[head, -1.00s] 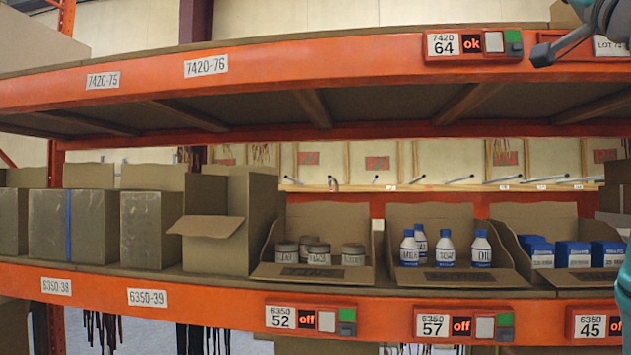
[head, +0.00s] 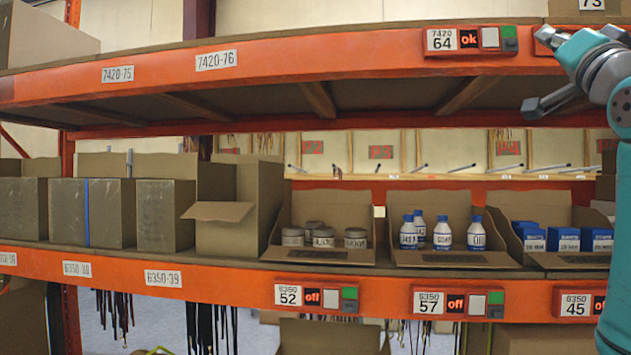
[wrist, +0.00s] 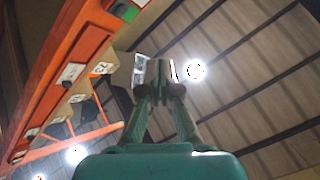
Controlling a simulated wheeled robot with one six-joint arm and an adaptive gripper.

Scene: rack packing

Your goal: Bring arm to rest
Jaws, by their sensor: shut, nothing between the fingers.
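My teal arm (head: 606,80) comes in at the right edge of the head view, in front of the orange rack. My gripper (head: 530,109) is at its end, dark grey, pointing left just below the upper beam. In the wrist view my gripper (wrist: 158,75) points up toward the ceiling. Its fingers are together with nothing between them. It is apart from the shelf goods.
The upper beam (head: 300,62) and lower beam (head: 220,283) cross the head view. The lower shelf holds open boxes with cans (head: 323,237), bottles (head: 444,234) and blue boxes (head: 566,239). Closed cartons (head: 105,213) stand at left. Ceiling lights (wrist: 196,69) show in the wrist view.

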